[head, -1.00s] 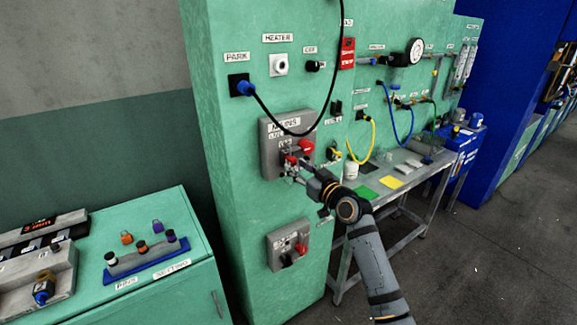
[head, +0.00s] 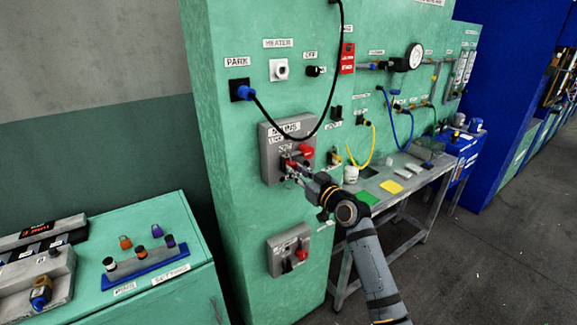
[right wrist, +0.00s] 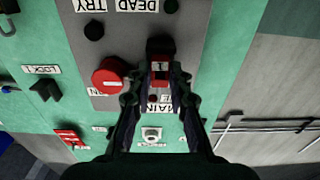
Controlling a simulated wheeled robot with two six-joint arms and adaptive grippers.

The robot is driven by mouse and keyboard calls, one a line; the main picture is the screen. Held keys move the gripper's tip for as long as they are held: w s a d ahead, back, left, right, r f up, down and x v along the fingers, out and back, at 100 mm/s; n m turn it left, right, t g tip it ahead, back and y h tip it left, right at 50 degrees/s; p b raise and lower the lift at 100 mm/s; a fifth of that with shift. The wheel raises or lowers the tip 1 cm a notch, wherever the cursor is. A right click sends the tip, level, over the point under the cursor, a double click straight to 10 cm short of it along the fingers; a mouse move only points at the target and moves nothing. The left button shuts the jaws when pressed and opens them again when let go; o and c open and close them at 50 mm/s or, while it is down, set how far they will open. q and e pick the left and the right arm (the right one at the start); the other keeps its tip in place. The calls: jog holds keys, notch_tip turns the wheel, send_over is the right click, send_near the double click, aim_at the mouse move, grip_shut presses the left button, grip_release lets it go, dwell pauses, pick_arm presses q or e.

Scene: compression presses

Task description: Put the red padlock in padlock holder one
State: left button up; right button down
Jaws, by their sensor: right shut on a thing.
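The red padlock (right wrist: 160,72), marked "1", is between the fingers of my right gripper (right wrist: 155,92) in the right wrist view, which looks upside down. The gripper is shut on it. The padlock is in front of the grey isolator box (head: 268,150); I cannot tell whether it is still attached there. In the head view my right gripper (head: 291,168) is at this box, beside the red round knob (head: 306,152). A black hook-like holder (right wrist: 46,91) labelled "LOCK 1" is on the green panel; it shows as a black holder (head: 336,114) right of the box. My left gripper is out of view.
A black cable (head: 322,125) loops in front of the panel above the box. A second grey box (head: 275,262) with a red knob is below. A bench (head: 385,215) with cards stands right; a green cabinet (head: 215,285) with small padlock-like items stands left.

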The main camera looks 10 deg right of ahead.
jog(key=shift+s, duration=0.15)
jog(key=shift+v, duration=0.8)
jog(key=shift+s+d, duration=0.1)
jog(key=shift+d, duration=0.05)
jog(key=shift+s+d+p, duration=0.2)
jog(key=shift+s+p, duration=0.1)
jog(key=shift+s, duration=0.3)
jog(key=shift+s, duration=0.1)
jog(key=p+v, duration=0.1)
jog(key=v, duration=0.3)
jog(key=shift+r, duration=0.15)
dwell(1.6)
